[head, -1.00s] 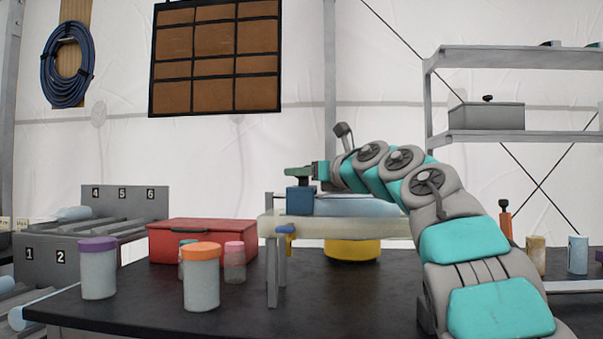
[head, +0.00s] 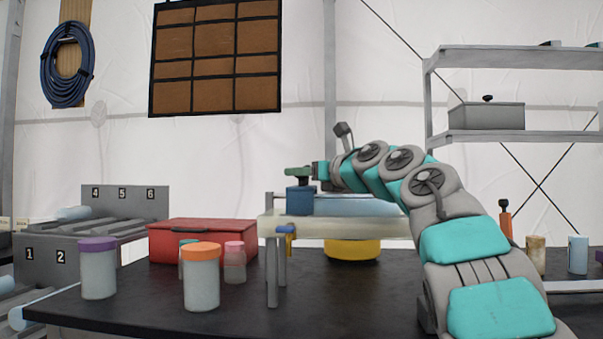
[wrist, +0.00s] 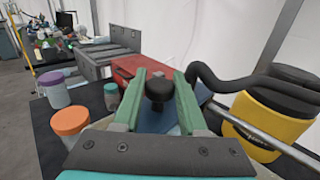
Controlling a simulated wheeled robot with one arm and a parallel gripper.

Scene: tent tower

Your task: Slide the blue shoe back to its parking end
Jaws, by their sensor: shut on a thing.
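The blue shoe (head: 300,201) sits at the left end of a pale raised bench (head: 340,228), in front of a long light-blue piece (head: 355,206). My gripper (head: 298,174) is right above the shoe, coming in from the right. In the wrist view the green fingers (wrist: 159,92) are closed on the shoe's black knob (wrist: 159,88), one on each side. Part of the blue shoe (wrist: 157,120) shows between and below the fingers. The fingers and knob hide much of its top.
A red case (head: 203,243) and several lidded jars, one orange-topped (head: 201,277), stand left of the bench. A thick black hose or handle (wrist: 235,82) lies right of the fingers in the wrist view.

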